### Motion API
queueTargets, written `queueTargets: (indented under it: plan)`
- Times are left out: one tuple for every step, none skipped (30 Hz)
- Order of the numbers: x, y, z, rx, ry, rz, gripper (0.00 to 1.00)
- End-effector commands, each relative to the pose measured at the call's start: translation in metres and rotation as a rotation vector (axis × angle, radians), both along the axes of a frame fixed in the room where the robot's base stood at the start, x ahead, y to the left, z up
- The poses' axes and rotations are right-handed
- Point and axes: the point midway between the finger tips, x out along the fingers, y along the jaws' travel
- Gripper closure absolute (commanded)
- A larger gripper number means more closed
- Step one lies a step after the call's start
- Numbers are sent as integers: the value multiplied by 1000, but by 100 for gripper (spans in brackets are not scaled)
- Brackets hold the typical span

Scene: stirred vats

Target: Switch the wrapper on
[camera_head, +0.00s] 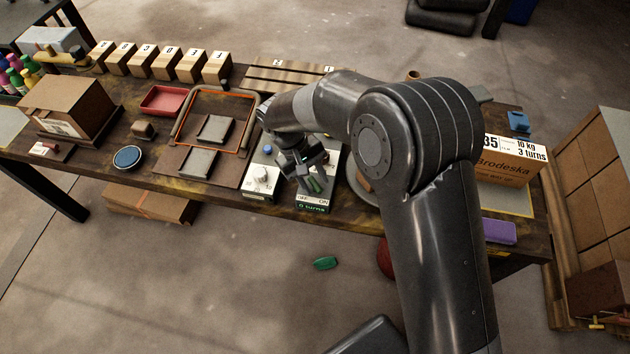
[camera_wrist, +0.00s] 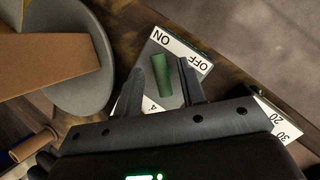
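The wrapper's switch box (camera_head: 312,205) stands at the table's front edge, marked OFF on the left and ON on the right, with a display reading 0 turns. Its green switch handle (camera_head: 316,185) shows below my gripper (camera_head: 303,172). In the wrist view the green handle (camera_wrist: 172,72) lies between the fingers of my gripper (camera_wrist: 178,78). The fingers are apart, with visible gaps beside the handle. The switch plate (camera_wrist: 202,63) reads ON at left and OFF at right here. I cannot tell which side the handle is set to.
A white dial box (camera_head: 262,178) stands just left of the switch box. A grey turntable (camera_wrist: 88,88) is close beside it, bearing a brown block (camera_wrist: 45,65). A Brodeska carton (camera_head: 505,165) labelled 3 turns is at the right. A green piece (camera_head: 325,263) lies on the floor.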

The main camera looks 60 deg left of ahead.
Motion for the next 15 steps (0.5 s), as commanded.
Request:
queueTargets:
  plan:
    - [-2,4,9,4,0,1,63]
    - [-3,6,14,4,0,1,63]
    - [-4,9,21,5,0,1,63]
    - [-6,12,27,5,0,0,63]
    - [-7,14,32,5,0,1,63]
    - [-9,17,40,4,0,1,63]
    - [-10,20,46,5,0,1,63]
    - [-11,22,51,4,-1,1,63]
    - [-12,25,58,5,-1,0,63]
    - [-13,27,63,4,-1,0,63]
    - [-14,29,67,4,-1,1,63]
    - [-15,31,72,4,-1,0,63]
    - [-15,32,76,3,-1,0,63]
    - [-16,33,78,3,-1,1,63]
    - [-17,35,82,3,0,1,63]
